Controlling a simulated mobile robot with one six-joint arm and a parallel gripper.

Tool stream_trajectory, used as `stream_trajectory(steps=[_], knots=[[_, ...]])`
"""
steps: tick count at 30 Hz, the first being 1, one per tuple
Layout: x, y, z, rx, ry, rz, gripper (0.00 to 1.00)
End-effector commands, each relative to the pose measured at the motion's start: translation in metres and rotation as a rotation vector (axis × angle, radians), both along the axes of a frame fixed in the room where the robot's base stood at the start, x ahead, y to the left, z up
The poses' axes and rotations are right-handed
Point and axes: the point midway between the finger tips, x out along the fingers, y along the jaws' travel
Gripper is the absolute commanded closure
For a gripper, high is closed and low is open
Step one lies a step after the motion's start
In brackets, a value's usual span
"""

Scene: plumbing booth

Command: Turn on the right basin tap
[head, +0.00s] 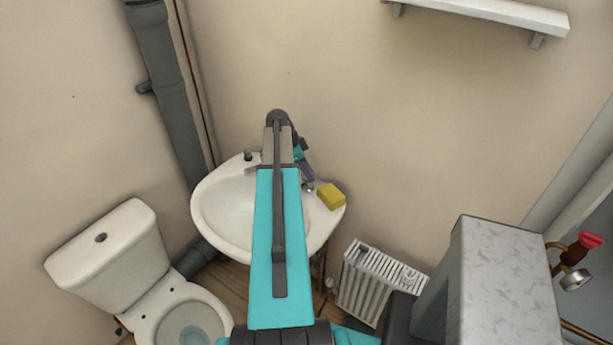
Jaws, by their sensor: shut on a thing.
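The white basin (222,205) is against the wall, partly hidden behind my arm. Its left tap (248,156) stands dark at the back left of the rim. The right tap (309,188) shows as a small metal piece on the right rim. My gripper (308,180) comes down from the arm's end to this tap and is shut on it. The fingers are small here and cover the tap's top, so its handle angle cannot be told. No water can be made out in the bowl's visible part.
A yellow sponge (331,196) lies on the basin rim just right of my gripper. A toilet (110,250) stands left, a white radiator (375,283) low right. A grey box-like unit (510,275) and red-handled valve (590,240) are further right. A shelf (490,12) is above.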

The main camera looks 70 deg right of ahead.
Motion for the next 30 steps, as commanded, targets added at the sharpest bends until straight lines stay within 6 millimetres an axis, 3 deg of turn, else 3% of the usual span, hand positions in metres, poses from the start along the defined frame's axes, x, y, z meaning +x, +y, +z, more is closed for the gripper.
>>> stream_trajectory(steps=[30], knots=[[-0.0009, -0.002, 0.0002, -0.009, -0.002, 0.803, 0.85]])
